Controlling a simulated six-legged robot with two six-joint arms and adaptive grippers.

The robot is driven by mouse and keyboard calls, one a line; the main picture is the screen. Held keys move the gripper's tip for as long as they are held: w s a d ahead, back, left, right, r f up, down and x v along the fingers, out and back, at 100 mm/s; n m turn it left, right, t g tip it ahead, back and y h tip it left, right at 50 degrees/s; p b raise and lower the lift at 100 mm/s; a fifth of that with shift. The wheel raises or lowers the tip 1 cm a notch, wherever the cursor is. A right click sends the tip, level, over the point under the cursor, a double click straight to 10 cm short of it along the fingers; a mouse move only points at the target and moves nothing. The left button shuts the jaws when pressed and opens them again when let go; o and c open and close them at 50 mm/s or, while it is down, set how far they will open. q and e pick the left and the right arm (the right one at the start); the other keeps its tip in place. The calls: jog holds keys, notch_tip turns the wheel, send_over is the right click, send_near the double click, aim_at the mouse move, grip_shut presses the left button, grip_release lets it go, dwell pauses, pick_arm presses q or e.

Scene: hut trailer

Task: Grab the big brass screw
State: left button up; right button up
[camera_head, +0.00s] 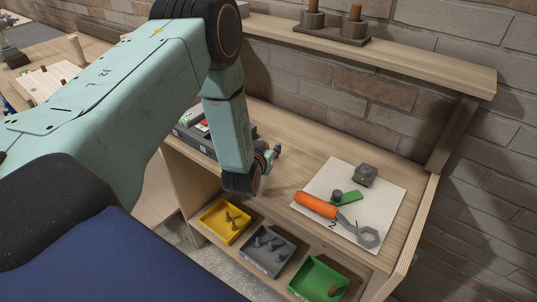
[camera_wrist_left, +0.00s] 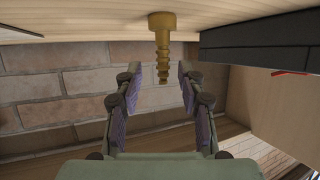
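The big brass screw (camera_wrist_left: 162,40) shows in the left wrist view, at top centre. Its wide head touches the wooden surface along the picture's top edge, and its threaded shaft points down the picture. My left gripper (camera_wrist_left: 160,78) is open, with one finger on each side of the shaft in the picture. A gap shows on both sides and neither finger touches it. In the head view my left gripper (camera_head: 270,157) is low over the wooden workbench (camera_head: 300,150), and I cannot make out the screw there.
A dark tray (camera_head: 190,138) lies left of the gripper. Yellow (camera_head: 225,238), grey (camera_head: 265,268) and green (camera_head: 300,285) bins stand below the front edge.

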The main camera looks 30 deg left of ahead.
pick_arm(q)
jog(key=shift+w+a+f, duration=0.3)
jog(key=shift+w+a, duration=0.15)
jog(key=shift+w, duration=0.05)
jog(key=shift+d, duration=0.1)
jog(key=shift+c, duration=0.2)
jog(key=shift+d+r, duration=0.1)
jog(key=shift+c, duration=0.8)
grip_shut()
